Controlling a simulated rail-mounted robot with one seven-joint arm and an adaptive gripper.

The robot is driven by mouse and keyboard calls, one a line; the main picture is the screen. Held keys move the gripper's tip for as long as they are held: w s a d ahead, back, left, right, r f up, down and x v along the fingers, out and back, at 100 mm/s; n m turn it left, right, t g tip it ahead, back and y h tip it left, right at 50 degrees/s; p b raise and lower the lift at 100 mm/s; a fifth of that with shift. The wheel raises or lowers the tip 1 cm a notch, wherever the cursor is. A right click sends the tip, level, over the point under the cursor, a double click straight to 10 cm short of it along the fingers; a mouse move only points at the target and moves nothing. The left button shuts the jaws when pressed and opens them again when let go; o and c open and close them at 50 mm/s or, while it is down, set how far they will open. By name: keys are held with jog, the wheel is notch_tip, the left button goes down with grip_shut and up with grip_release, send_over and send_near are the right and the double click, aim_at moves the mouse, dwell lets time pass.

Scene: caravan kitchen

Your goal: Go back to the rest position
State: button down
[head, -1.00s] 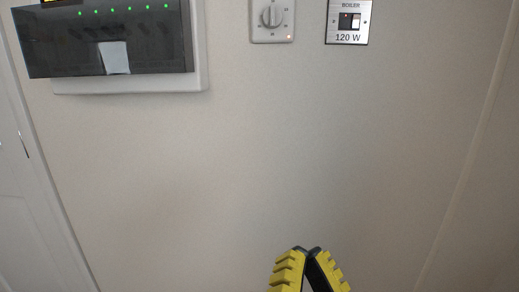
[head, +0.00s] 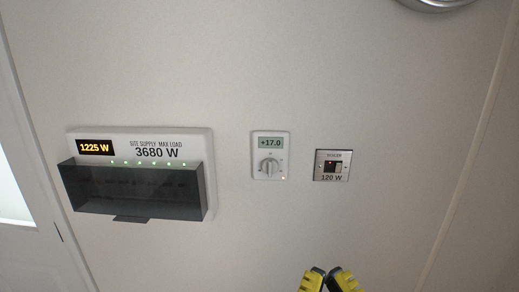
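My gripper (head: 326,273) shows at the bottom of the head view, right of the middle. Only the tops of its yellow and black fingers are in view. The fingertips are together with nothing seen between them. The gripper is below the boiler switch and apart from it in the picture. The rest of my arm is out of view.
On the wall hang a site supply panel (head: 190,147) reading 1225 W with a dark cover (head: 135,190), a thermostat (head: 270,155) reading +17.0, and a boiler switch (head: 332,165). A round metal thing (head: 437,3) is at the top right. The lower wall is clear.

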notch_tip(320, 180, up, 5)
jog(key=shift+p, duration=1.15)
dwell(0.9)
